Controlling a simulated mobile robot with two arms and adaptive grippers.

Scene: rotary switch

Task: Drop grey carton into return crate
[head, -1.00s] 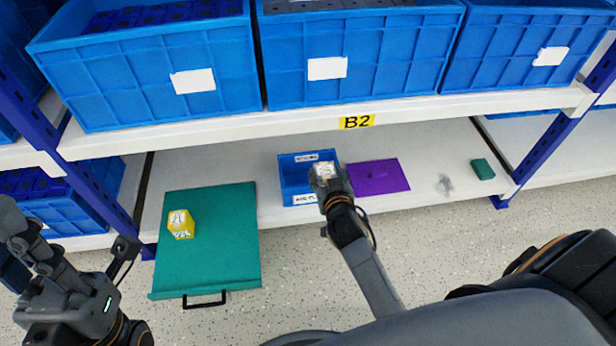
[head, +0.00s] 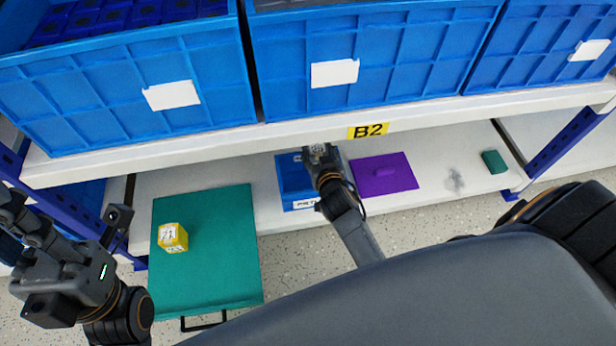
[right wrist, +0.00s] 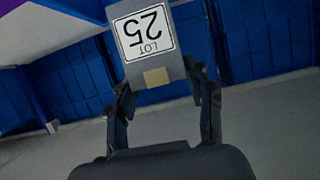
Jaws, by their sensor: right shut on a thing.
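The grey carton (right wrist: 150,45) with a white "LOT 25" label fills the top middle of the right wrist view. My right gripper (right wrist: 165,95) is shut on it, with a finger at each side. In the head view the carton (head: 318,152) shows small at the tip of my right gripper (head: 322,168), over the back part of the small blue labelled crate (head: 284,182) on the lower shelf. The gripper and arm hide the crate's right part. My left gripper (head: 28,225) is at the left edge; its fingers are unclear.
A teal board (head: 205,270) with a handle lies left of the crate and bears a yellow block (head: 172,238). A purple plate (head: 384,175) lies right of the crate, with a small green block (head: 494,162) farther right. The upper shelf (head: 230,142) holds large blue bins.

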